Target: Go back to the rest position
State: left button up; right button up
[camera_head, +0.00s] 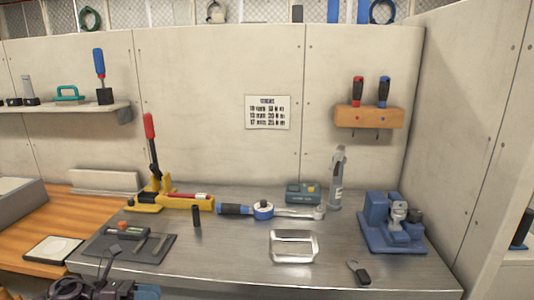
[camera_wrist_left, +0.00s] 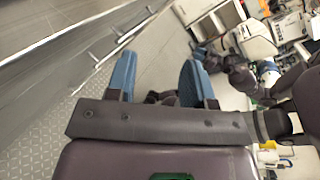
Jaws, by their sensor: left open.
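My left gripper (camera_wrist_left: 158,78) shows in the left wrist view with its two blue fingers spread apart. Nothing is between the fingers except a view of the patterned grey floor and dark parts beyond. In the head view, dark parts of my left arm (camera_head: 90,287) show at the bottom left corner, in front of the workbench's (camera_head: 220,270) front edge. The fingertips cannot be made out clearly there. My right gripper is not seen in the head view.
A drawer-like front (camera_wrist_left: 60,60) runs close beside the left gripper.

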pick_arm(q)
jog(key=s+f+m+t+y, duration=0.3)
jog(key=s+f+m+y, duration=0.4)
jog(key=s+m, duration=0.5)
jog(key=s+a+f+m+t+y, duration=0.1)
jog(key=s+f+m+t+y, duration=0.2)
jog(key=s+f+m+y, duration=0.5)
jog(key=s+f+m, duration=0.3)
jog(key=s+m, duration=0.2)
jog(key=m, duration=0.4)
jog(key=shift+s+t+p, duration=0.15)
jog(key=shift+t+p, duration=0.15)
jog(key=shift+p, duration=0.05)
